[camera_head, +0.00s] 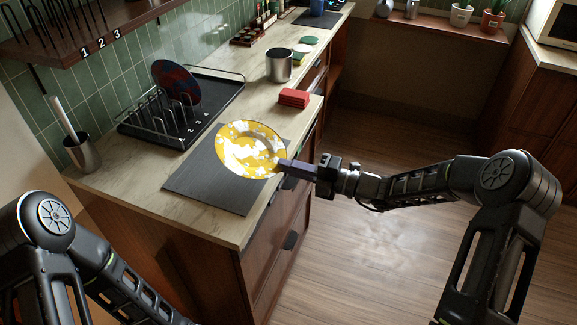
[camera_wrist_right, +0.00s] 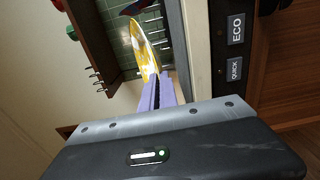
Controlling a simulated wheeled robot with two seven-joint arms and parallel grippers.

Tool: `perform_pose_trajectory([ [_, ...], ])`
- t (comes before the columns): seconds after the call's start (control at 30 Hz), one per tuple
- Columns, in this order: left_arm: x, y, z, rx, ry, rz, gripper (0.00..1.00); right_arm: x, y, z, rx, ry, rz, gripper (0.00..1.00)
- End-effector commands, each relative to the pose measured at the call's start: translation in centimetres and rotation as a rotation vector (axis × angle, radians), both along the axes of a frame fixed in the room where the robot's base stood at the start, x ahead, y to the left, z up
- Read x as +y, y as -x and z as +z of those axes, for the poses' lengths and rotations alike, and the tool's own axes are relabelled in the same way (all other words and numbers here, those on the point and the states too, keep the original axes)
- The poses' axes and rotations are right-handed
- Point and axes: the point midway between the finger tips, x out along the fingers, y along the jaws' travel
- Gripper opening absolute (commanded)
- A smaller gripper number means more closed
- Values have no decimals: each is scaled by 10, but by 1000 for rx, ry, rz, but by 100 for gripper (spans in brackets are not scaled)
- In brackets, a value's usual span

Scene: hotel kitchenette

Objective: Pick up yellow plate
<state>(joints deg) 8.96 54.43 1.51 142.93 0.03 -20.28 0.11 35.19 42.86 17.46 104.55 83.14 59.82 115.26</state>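The yellow plate (camera_head: 246,147) with white patches is above the dark slate mat (camera_head: 208,186) on the near counter. It looks tilted toward my head camera; its exact height above the mat is hard to tell. My right gripper (camera_head: 284,167) comes in from the right, its fingers closed on the plate's right rim. In the right wrist view the lilac fingers (camera_wrist_right: 157,92) lie close on either side of the rim, and the plate (camera_wrist_right: 143,50) shows nearly edge-on beyond them. My left arm is at lower left; its gripper is outside the picture.
A black dish rack (camera_head: 183,127) holding a dark red-blue plate (camera_head: 176,80) stands behind. A utensil cup (camera_head: 80,152) is at left. Red folded cloths (camera_head: 294,97) and a metal canister (camera_head: 279,65) stand farther along the counter. Open floor lies right of the cabinets.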

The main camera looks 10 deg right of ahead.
Motion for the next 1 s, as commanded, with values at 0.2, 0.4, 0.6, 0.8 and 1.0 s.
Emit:
perform_pose_trajectory([
  [0.2,2,4,-4,11,-7,3,76,0,0,0,-1,-2,1,0],
  [0.4,3,5,19,17,-12,5,76,-23,14,16,-1,-1,-2,0],
  [0.6,4,8,38,25,-16,8,76,-49,30,26,-1,-1,-2,0],
  [0.8,6,8,55,33,-21,8,76,-75,47,37,-1,-1,-2,0],
  [1.0,8,9,62,39,-24,8,76,-101,63,43,-2,0,-2,0],
])
